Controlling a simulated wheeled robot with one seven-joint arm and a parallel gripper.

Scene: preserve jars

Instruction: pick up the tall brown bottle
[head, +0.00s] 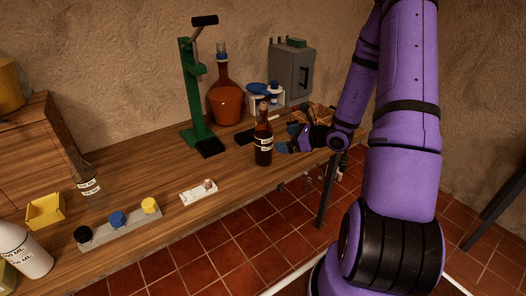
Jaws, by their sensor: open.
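The tall brown bottle (263,142) stands upright on the wooden bench, near its front edge. It is dark, with a narrow neck and a white label low on its body. My gripper (287,147) is at the end of my purple arm, just to the right of the bottle, with its fingers towards it. It is open, and a small gap seems to lie between the fingers and the bottle. The fingertips are small and dark here, so their exact spacing is hard to see.
A green bottle-corking stand (190,95) and a large amber demijohn (226,101) stand behind. A grey cabinet (291,72) is at the back right. A white block (199,192) and a strip with coloured caps (120,228) lie to the left. Bare bench (225,170) lies left of the bottle.

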